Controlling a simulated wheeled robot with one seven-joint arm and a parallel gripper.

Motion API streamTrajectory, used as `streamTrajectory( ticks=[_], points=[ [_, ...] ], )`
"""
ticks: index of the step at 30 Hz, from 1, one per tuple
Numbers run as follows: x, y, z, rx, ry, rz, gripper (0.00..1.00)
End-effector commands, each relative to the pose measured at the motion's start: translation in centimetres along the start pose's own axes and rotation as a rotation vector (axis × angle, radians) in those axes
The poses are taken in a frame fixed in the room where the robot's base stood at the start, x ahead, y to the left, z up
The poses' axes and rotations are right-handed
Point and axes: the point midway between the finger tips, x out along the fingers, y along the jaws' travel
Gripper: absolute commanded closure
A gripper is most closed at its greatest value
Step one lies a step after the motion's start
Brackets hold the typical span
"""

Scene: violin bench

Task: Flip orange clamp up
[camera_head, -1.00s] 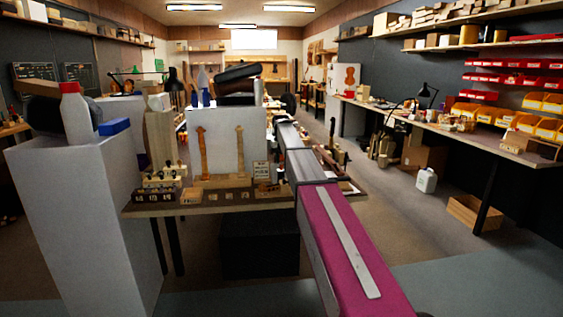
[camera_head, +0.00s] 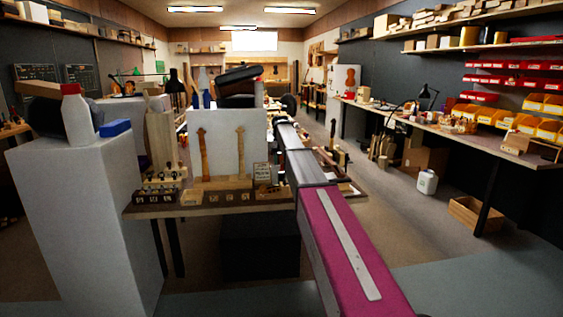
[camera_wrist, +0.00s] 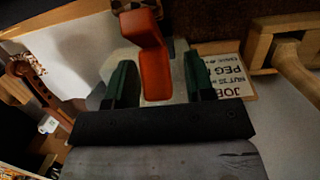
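The orange clamp (camera_wrist: 155,72) shows in the wrist view at the top centre, with a wide lower part and an upper part bent at an angle to it. My gripper (camera_wrist: 160,82) has its two green fingers apart, one on each side of the clamp. A gap shows between the clamp and the right finger; the left finger is very close to it, and I cannot tell whether they touch. In the head view a small red-orange spot (camera_head: 259,78) shows above the white panel; I cannot tell whether it is the clamp. My fingertips cannot be made out there.
A printed card (camera_wrist: 232,78) and a wooden piece (camera_wrist: 262,45) lie right of the fingers. A brown scroll-like part (camera_wrist: 30,78) is at left. In the head view, a bench (camera_head: 150,211) holds a white panel (camera_head: 217,140) and wooden parts. A white pedestal (camera_head: 75,200) stands left.

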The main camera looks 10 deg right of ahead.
Motion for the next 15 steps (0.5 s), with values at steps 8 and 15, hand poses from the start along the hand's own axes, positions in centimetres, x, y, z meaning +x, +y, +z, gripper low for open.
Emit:
streamTrajectory(
  ticks=[8, 15],
  points=[
    [0.0, 0.0, 0.2, 0.0, 0.011, 0.0, 0.51],
    [0.3, 0.0, 1.3, 0.0, 0.143, 0.0, 0.51]
  ],
)
